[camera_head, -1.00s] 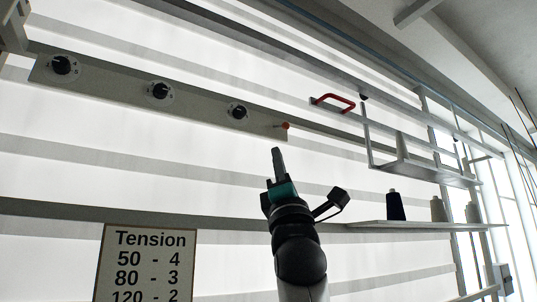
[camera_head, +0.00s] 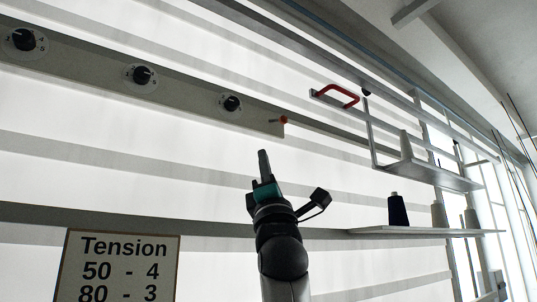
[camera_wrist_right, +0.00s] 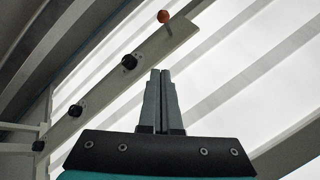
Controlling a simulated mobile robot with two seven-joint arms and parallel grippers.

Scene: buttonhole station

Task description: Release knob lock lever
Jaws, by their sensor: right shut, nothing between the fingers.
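The knob panel (camera_head: 185,97) is a long grey bar with three black dial knobs: a left one (camera_head: 24,39), a middle one (camera_head: 141,75) and a right one (camera_head: 232,103). A small lever with a red-orange tip (camera_head: 283,119) sticks out at the panel's right end. The tip also shows at the top of the right wrist view (camera_wrist_right: 163,16). My right gripper (camera_head: 263,153) points up, below and slightly left of the lever, apart from it. Its fingers (camera_wrist_right: 160,75) are together and empty. My left gripper is not in view.
A tension sign (camera_head: 120,270) stands at the lower left. A red handle (camera_head: 338,96) is at the upper right. A wire rack (camera_head: 440,176) and a shelf (camera_head: 420,231) with a dark thread cone (camera_head: 397,210) are on the right. Space between gripper and lever looks clear.

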